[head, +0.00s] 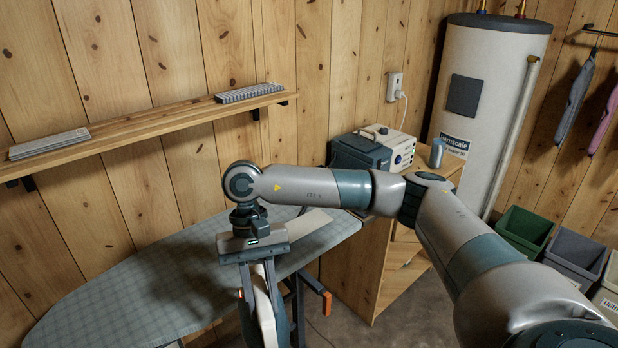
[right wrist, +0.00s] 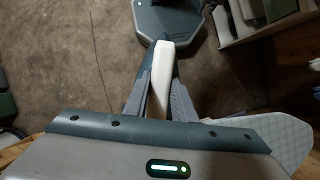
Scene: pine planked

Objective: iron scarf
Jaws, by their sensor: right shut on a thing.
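The ironing board (head: 150,285) has a blue-grey checked cover and stands along the wall; part of it also shows in the right wrist view (right wrist: 288,140). A flat pale cream strip (head: 308,222), perhaps the scarf, lies on the board's right part, partly hidden behind my right arm. My right gripper (head: 265,312) points down at the board's front edge. My left gripper is out of view.
A wooden cabinet (head: 362,262) right of the board bears a dark blue box (head: 358,152), a white box with knobs and a blue can (head: 437,152). A shelf (head: 140,124) runs above the board. A water heater (head: 487,95) and bins (head: 525,232) stand right.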

